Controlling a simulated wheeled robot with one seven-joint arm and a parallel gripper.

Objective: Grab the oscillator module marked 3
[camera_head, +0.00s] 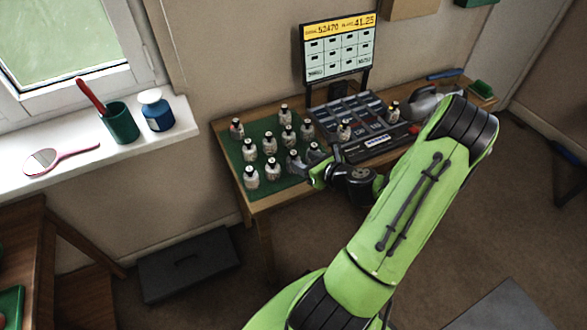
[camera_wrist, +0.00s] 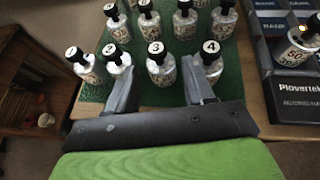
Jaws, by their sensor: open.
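The oscillator module marked 3 (camera_wrist: 161,70) is a small white speckled bottle shape with a black cap and a white top. It stands upright on the green mat (camera_wrist: 150,20) in the nearest row. My gripper (camera_wrist: 160,82) is open, with one finger to each side of module 3 and apparently not touching it. Module 4 (camera_wrist: 209,64) stands close behind the right finger, and module 2 (camera_wrist: 117,62) is partly behind the left finger. In the head view my gripper (camera_head: 305,168) is at the front edge of the mat, and the numbers there are too small to read.
Module 1 (camera_wrist: 84,65) stands at the row's left end, with several more modules behind. A black console (camera_head: 375,140) is to the right, with modules on it, below a display screen (camera_head: 338,50). A dark case (camera_head: 187,263) lies on the floor.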

